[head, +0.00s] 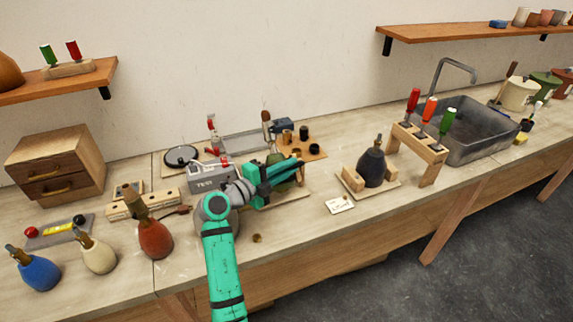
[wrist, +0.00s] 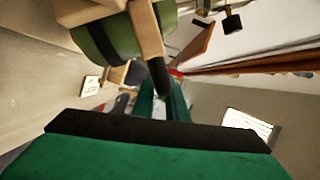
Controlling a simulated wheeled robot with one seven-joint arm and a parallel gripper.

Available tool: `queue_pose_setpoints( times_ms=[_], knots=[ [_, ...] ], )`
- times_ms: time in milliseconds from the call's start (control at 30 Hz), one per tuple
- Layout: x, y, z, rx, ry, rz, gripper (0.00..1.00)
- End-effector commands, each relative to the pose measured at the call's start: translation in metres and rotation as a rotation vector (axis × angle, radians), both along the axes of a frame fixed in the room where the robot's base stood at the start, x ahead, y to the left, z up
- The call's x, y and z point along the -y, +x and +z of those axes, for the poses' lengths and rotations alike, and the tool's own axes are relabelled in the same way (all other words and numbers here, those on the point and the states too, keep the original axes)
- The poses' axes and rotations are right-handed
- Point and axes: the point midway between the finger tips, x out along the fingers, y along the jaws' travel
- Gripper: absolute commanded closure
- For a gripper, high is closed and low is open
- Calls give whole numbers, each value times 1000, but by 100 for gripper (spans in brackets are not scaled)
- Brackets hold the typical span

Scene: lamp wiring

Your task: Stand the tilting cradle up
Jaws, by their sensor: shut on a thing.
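The tilting cradle (wrist: 147,32) shows in the wrist view as pale wooden bars around an olive-green rounded lamp body (wrist: 105,40) with a dark band. In the head view its base board (head: 285,199) lies on the bench, and my arm hides much of the cradle. My gripper (head: 294,166) is at the cradle's upper part. In the wrist view my gripper (wrist: 161,82) has its dark fingertip against the end of a wooden bar and is shut on it. The exact grip and the cradle's angle are partly hidden.
A dark lamp body (head: 372,166) sits in another wooden holder to the right, with a small card (head: 340,204) before it. A grey TEST box (head: 207,178) stands close left of my gripper. A screwdriver rack (head: 420,146) and sink (head: 480,135) are farther right.

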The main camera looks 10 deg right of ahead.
Motion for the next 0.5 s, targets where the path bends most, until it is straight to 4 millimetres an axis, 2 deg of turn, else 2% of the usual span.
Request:
queue_pose_setpoints(
  times_ms=[33, 500],
  knots=[
    [-1, 0, -8, -10, 6, 4, 100],
    [-1, -4, -14, -11, 8, 5, 100]
  ],
)
